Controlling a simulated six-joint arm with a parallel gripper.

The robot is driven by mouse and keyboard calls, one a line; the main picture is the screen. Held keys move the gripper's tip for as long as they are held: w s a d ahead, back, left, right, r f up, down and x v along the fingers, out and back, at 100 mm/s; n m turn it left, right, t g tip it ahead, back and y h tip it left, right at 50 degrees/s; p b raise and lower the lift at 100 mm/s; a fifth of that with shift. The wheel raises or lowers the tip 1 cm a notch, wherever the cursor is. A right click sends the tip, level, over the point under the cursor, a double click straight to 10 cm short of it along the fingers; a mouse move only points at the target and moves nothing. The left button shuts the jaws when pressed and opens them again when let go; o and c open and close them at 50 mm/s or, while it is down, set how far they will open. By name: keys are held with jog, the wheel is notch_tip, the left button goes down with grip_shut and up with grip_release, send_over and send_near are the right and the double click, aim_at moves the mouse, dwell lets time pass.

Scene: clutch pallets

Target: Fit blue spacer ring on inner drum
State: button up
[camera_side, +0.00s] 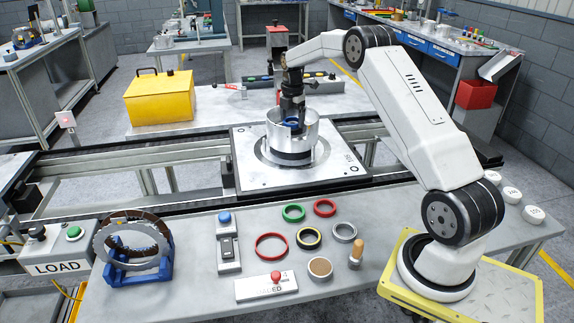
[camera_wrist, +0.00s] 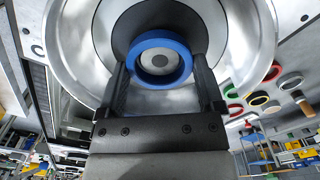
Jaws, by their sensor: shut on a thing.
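The blue spacer ring (camera_wrist: 160,41) is between the two fingers of my gripper (camera_wrist: 161,64), which is shut on it. The inner drum is mostly hidden by the silver wall and my gripper. Through the ring, the wrist view shows a pale grey round face (camera_wrist: 160,61) with a darker centre. I cannot tell whether the ring touches the inner drum.
The silver drum stands on a square pallet (camera_side: 246,172) on the conveyor. Green (camera_side: 293,212), red (camera_side: 271,247), black-yellow (camera_side: 308,239) and grey (camera_side: 344,232) rings lie on the front bench. A yellow box (camera_side: 159,98) stands behind, and a blue stand (camera_side: 166,262) at front left.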

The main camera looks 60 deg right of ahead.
jog(key=shift+f, duration=0.25)
jog(key=o, duration=0.9)
jog(key=shift+o, duration=0.2)
jog(key=shift+r, duration=0.2)
notch_tip(320, 180, up, 13)
jog(key=shift+a, duration=0.1)
